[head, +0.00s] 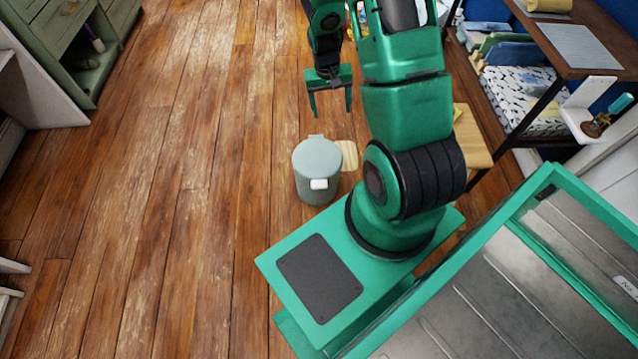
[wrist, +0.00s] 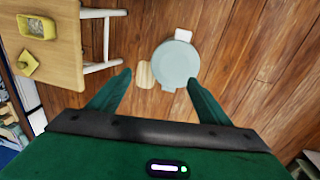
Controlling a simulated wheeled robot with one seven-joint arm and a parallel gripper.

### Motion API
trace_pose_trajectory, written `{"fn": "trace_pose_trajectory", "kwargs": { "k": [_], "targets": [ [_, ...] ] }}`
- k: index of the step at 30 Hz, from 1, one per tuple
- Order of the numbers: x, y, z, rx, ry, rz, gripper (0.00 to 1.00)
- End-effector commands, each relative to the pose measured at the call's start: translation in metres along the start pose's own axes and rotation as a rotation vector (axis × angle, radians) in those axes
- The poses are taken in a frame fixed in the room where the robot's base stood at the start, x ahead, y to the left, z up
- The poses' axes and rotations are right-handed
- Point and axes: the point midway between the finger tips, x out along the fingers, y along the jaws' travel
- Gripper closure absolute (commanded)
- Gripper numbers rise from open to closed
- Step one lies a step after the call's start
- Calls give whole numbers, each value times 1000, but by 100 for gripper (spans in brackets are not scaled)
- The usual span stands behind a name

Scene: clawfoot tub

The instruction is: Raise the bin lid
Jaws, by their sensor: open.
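A small grey-green bin (head: 316,187) stands on the wooden floor in the head view, just beyond my base. Its round lid (head: 317,157) is shut, with a small tab at the far side and a white pedal (head: 319,184) low on the near side. My gripper (head: 331,112) is open and empty, pointing down in the air beyond the bin and apart from it. In the wrist view the lid (wrist: 176,62) shows between and past the two spread fingertips (wrist: 163,80).
A light wooden piece (head: 347,155) lies right beside the bin. A wooden stool (head: 472,140) and a desk (head: 590,50) stand to the right. A green cabinet (head: 75,45) is at the far left. The floor left of the bin is clear.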

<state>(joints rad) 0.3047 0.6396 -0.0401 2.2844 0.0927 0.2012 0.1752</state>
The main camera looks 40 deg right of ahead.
Motion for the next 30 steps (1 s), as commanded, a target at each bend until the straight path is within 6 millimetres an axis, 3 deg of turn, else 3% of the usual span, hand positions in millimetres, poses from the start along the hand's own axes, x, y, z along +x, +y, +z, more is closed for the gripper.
{"fn": "trace_pose_trajectory", "kwargs": {
  "k": [1,9,15,21,30],
  "targets": [
    [23,-5,2,-1,-11,-4,28],
    [135,-36,15,16,-21,-48,28],
    [206,-56,40,40,-29,-86,28],
    [246,-68,58,59,-31,-109,28],
    [271,-72,64,64,-32,-115,28]
  ]
}}
